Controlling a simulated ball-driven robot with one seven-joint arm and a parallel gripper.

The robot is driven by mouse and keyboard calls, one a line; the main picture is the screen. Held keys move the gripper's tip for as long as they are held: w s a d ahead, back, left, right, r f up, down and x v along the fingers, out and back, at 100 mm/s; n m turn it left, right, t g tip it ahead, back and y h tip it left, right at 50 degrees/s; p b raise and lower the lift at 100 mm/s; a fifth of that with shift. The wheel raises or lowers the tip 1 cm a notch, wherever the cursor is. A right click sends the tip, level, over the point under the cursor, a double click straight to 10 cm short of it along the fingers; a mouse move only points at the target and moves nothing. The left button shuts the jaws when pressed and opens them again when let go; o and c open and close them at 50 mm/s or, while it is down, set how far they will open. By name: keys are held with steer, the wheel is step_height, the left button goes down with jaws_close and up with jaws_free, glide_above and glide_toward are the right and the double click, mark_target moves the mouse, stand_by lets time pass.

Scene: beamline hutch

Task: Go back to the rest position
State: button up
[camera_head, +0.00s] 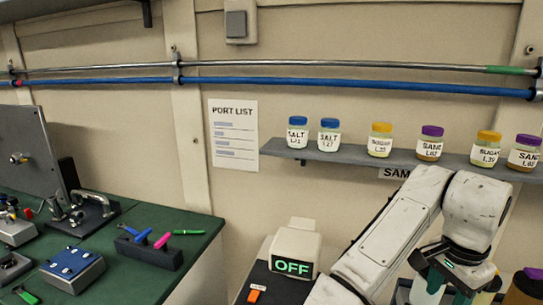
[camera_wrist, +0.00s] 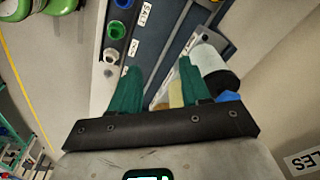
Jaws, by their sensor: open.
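My gripper (camera_head: 447,287) is low at the right of the head view, below the labelled shelf, with its fingers pointing down. In the wrist view its two green fingers (camera_wrist: 160,82) stand apart with a gap between them. I see nothing held between them. Part of the fingers is cut off or hidden at the bottom of the head view. In the wrist view a white cylinder with a black end (camera_wrist: 213,66) and a blue-topped item (camera_wrist: 229,97) lie beyond the right finger; I cannot tell whether they touch it.
A shelf (camera_head: 350,157) carries several lidded jars, including a purple-lidded sand jar (camera_head: 430,142). A purple-lidded jar (camera_head: 526,287) stands close right of my gripper. A box reading OFF (camera_head: 294,248) is left of my arm. A green bench (camera_head: 190,225) holds tools. A rack (camera_wrist: 119,40) has coloured fittings.

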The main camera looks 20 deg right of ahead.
steer(key=d+f+n+t+h, duration=0.2)
steer(key=d+n+h, duration=0.3)
steer(key=d, duration=0.1)
steer(key=s+a+f+n+t+y, duration=0.1)
steer(key=s+a+f+n+y, duration=0.2)
steer(key=a+f, duration=0.4)
steer(key=s+a+f+n+t+y, duration=0.1)
steer(key=s+a+f+n, duration=0.2)
steer(key=a+f+n, duration=0.4)
steer(key=s+a+f+n+t+y, duration=0.1)
steer(key=s+a+f+n+y, duration=0.25)
steer(key=a, duration=0.55)
steer(key=s+d+f+g+b, duration=0.1)
steer(key=s+f+g+b, duration=0.1)
steer(key=s+f+b, duration=0.3)
steer(key=s+f+g+h+b, duration=0.1)
steer(key=s+f+b, duration=0.4)
steer(key=f, duration=0.7)
steer(key=shift+d+m+g, duration=0.4)
steer(key=shift+m+g, duration=0.05)
steer(key=shift+g, duration=0.25)
